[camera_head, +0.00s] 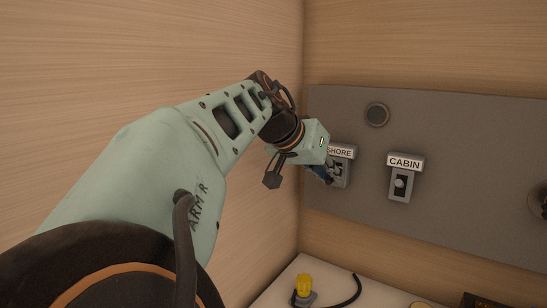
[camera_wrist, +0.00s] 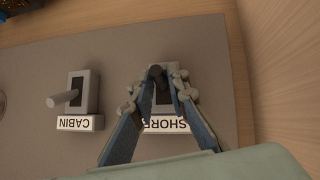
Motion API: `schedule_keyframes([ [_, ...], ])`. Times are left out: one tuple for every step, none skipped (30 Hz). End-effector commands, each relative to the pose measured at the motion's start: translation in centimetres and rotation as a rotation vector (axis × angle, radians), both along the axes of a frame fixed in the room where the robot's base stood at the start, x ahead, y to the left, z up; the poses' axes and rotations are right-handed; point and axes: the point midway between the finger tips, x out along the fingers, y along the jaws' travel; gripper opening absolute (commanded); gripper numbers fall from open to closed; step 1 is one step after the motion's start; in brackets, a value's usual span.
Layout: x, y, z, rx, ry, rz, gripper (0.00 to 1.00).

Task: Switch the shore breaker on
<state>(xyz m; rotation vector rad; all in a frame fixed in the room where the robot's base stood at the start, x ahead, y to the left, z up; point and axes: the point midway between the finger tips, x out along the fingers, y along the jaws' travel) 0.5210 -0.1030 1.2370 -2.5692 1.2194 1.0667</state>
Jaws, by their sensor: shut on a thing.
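The shore breaker (camera_head: 345,178) is a grey plate with a dark slot under a white SHORE label (camera_head: 340,152) on the grey wall panel. In the wrist view the breaker is upside down, and its label (camera_wrist: 168,125) is partly hidden by my fingers. Its dark lever (camera_wrist: 156,71) is at the picture-top end of the slot, between my fingertips. My gripper (camera_head: 330,176) is shut on this lever; in the wrist view the blue fingers (camera_wrist: 158,85) come in from both sides. In the head view my wrist and fingers hide part of the breaker.
The cabin breaker (camera_head: 402,185) is to the right on the same panel (camera_head: 450,130), its lever clear of my fingers. A round dark fitting (camera_head: 376,114) is above. A wooden side wall (camera_head: 200,60) is close to my arm. A yellow-topped plug (camera_head: 304,286) stands on the pale surface below.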

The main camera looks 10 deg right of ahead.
Motion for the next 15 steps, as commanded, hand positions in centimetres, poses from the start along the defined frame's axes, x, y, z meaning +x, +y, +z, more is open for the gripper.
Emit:
schedule_keyframes([
  [0.0,-0.2,1.2,0.026,0.021,-0.002,0.00],
  [0.1,-0.2,1.3,0.039,0.035,-0.002,0.00],
  [0.0,-0.2,1.4,0.057,0.054,-0.003,0.00],
  [0.1,-0.2,1.5,0.071,0.068,-0.003,0.00],
  [0.1,-0.3,1.6,0.085,0.080,-0.003,0.00],
  [0.1,-0.3,1.7,0.103,0.098,-0.003,0.00],
  [0.1,-0.3,1.8,0.116,0.111,-0.004,0.00],
  [0.1,-0.4,1.9,0.129,0.124,-0.004,0.00],
  [0.1,-0.4,2.0,0.146,0.142,-0.005,0.00],
  [0.2,-0.4,2.0,0.160,0.156,-0.005,0.00],
  [0.2,-0.5,2.1,0.172,0.168,-0.005,0.00],
  [0.2,-0.5,2.2,0.190,0.186,-0.006,0.00],
  [0.2,-0.5,2.2,0.203,0.199,-0.006,0.00],
  [0.3,-0.6,2.3,0.214,0.211,-0.005,0.00],
  [0.3,-0.6,2.4,0.232,0.228,-0.006,0.00],
])
